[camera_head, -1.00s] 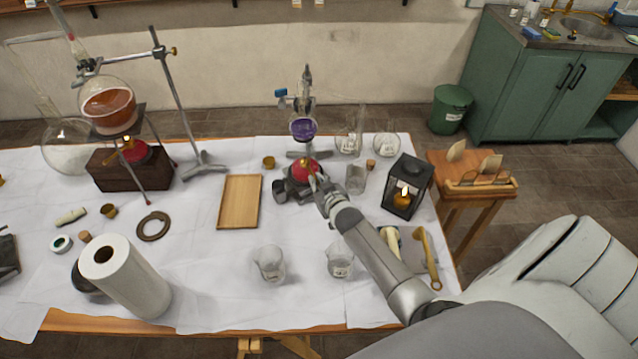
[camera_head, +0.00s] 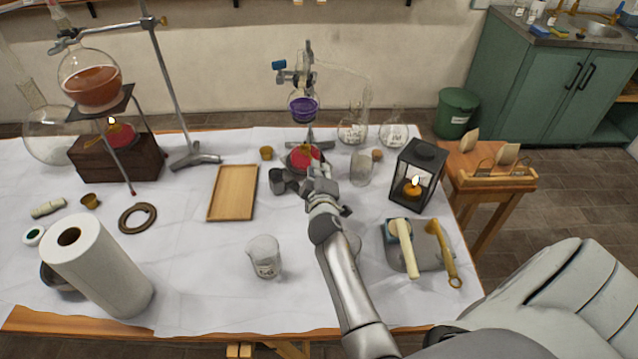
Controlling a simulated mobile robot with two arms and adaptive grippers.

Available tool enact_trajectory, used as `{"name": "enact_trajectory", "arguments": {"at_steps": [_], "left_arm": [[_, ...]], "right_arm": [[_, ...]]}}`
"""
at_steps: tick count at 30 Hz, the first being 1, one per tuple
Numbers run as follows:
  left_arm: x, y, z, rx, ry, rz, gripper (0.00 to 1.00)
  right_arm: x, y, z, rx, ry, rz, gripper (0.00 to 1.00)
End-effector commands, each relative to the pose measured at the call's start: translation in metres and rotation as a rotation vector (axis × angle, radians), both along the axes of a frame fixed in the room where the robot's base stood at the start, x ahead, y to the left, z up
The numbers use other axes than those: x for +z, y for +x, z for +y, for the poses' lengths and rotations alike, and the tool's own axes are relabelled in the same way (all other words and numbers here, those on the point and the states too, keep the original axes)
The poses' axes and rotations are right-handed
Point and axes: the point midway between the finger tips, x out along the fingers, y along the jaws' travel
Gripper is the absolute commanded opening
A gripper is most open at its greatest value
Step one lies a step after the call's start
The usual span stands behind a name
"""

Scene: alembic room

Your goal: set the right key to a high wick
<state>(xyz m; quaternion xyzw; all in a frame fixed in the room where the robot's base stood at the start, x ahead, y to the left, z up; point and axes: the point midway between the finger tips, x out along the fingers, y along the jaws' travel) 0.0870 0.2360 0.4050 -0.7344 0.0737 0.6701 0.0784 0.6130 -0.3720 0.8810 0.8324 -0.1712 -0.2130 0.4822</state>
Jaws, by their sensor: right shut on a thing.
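The right burner (camera_head: 300,157) is a red spirit lamp under a round flask of purple liquid (camera_head: 303,107), near the back middle of the table. My right gripper (camera_head: 316,172) is at the front right side of this burner, shut on what appears to be its small key. The gripper hides the key, so its setting cannot be read. No clear flame shows on this burner. The left burner (camera_head: 120,136), also red, stands on a dark wooden block with a small flame under a flask of orange liquid (camera_head: 94,88). My left gripper is not in view.
A glass beaker (camera_head: 361,170) and a black lantern with a lit candle (camera_head: 418,176) stand to the right. A wooden tray (camera_head: 233,193) lies left. Another beaker (camera_head: 264,257) stands in front.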

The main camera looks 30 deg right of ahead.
Motion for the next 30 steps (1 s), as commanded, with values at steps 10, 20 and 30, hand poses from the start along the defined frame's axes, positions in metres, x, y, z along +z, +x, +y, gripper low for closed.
{"name": "enact_trajectory", "arguments": {"at_steps": [10,20,30], "left_arm": [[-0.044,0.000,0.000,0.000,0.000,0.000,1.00],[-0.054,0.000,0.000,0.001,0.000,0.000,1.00],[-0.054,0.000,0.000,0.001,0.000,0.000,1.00]], "right_arm": [[-0.004,0.001,0.001,0.001,-0.214,0.032,0.00],[-0.001,0.001,0.001,0.001,-0.288,0.047,0.00],[0.000,0.001,0.001,0.001,-0.292,0.047,0.00]]}}
